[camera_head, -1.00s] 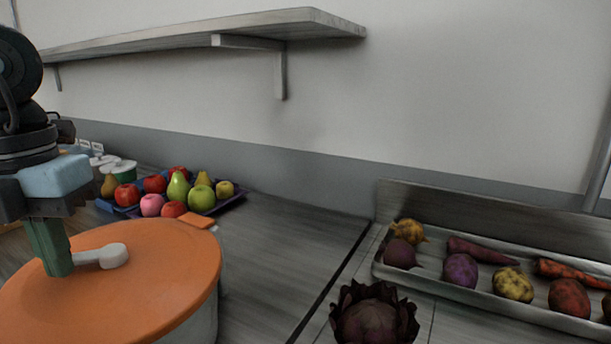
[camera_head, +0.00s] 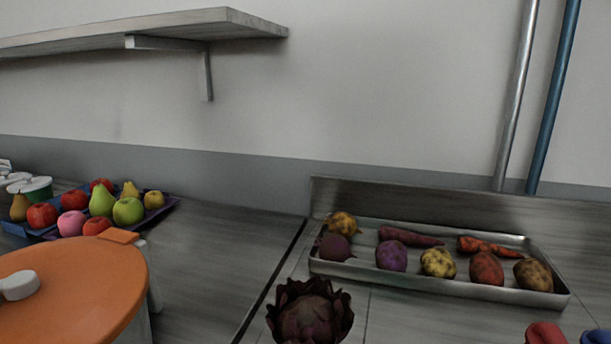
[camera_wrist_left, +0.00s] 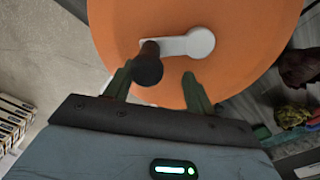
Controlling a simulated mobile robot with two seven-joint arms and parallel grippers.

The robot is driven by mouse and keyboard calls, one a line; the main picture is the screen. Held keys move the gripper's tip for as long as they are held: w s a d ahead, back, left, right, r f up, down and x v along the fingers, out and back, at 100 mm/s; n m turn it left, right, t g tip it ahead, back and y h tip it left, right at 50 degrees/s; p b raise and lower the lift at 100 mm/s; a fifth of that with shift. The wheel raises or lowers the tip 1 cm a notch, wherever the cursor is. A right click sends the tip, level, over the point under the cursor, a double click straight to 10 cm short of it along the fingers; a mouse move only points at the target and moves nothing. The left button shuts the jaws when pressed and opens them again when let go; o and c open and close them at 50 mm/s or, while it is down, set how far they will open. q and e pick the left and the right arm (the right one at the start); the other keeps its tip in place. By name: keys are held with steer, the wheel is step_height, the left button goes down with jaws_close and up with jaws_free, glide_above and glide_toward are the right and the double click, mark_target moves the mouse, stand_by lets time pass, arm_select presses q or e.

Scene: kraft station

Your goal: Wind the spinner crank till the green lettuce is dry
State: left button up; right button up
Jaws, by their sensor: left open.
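The spinner's round orange lid (camera_head: 90,295) is at the lower left in the head view, its left part cut off by the frame edge. Its white crank arm (camera_head: 18,286) lies across the lid top. In the left wrist view the orange lid (camera_wrist_left: 235,75) fills the upper middle, with the white crank arm (camera_wrist_left: 185,45) and its dark upright handle (camera_wrist_left: 148,66). My left gripper (camera_wrist_left: 158,85) is open. The handle shows between its two green fingers, closer to the left one; contact cannot be told. The lettuce is hidden by the lid. My right gripper is not in view.
A tray of fruit (camera_head: 165,206) stands behind the spinner. A dark artichoke (camera_head: 310,312) sits right of it on the counter. A metal tray (camera_head: 335,268) of root vegetables lies farther right. A wooden shelf (camera_head: 150,28) hangs above. Bare counter (camera_head: 215,250) lies between spinner and metal tray.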

arm_select(q)
step_height(320, 180, up, 7)
steer(key=p, duration=0.5)
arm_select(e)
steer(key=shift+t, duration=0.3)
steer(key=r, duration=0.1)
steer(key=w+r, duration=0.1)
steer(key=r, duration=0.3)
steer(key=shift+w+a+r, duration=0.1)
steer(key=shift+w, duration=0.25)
arm_select(q)
steer(key=shift+s, duration=0.1)
